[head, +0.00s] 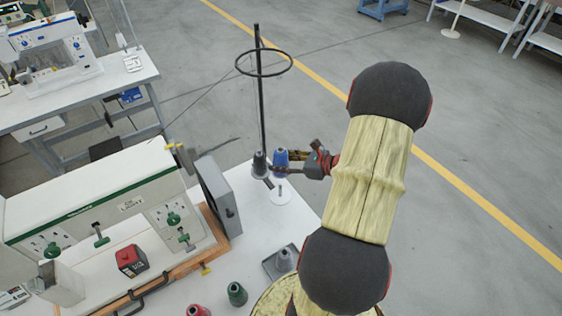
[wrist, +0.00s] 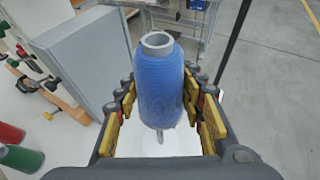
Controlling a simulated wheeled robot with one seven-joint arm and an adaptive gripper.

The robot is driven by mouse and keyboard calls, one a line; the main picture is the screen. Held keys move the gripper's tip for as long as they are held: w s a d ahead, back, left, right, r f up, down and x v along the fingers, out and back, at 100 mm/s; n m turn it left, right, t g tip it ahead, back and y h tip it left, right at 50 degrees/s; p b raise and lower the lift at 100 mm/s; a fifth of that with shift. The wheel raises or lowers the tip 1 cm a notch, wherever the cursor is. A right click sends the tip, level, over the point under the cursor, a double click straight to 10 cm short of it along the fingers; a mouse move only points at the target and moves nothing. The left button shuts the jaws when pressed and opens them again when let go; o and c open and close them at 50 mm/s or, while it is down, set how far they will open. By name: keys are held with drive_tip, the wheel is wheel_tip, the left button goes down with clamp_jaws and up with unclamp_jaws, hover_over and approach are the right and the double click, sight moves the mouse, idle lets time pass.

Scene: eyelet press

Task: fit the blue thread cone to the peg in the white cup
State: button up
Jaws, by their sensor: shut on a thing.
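The blue thread cone (head: 281,158) is upright in my gripper (head: 288,163), with its narrow grey top up. In the wrist view the yellow-padded fingers are shut on both sides of the blue cone (wrist: 161,88). The white cup (head: 280,194) is a shallow round piece below the cone, and its pale surface also shows in the wrist view (wrist: 143,146). A thin bit of peg (wrist: 161,137) shows just under the cone. Some gap shows between cone and cup. The cone hides the peg's tip, so I cannot tell whether it is inside.
A dark cone (head: 259,165) stands close left of the blue one, by a black pole (head: 261,110) with a ring. The white and green press (head: 110,205) and a grey box (head: 217,196) are left. Green (head: 237,293) and red (head: 198,311) cones stand in front.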

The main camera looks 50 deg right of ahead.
drive_tip(key=shift+s+a+r, duration=0.1)
drive_tip(key=shift+a+r, duration=0.05)
drive_tip(key=shift+a, duration=0.15)
drive_tip(key=shift+d, duration=0.2)
drive_tip(key=shift+a, duration=0.1)
drive_tip(key=shift+f, duration=0.25)
drive_tip(key=shift+f+b, duration=2)
drive_tip(key=shift+f, duration=0.7)
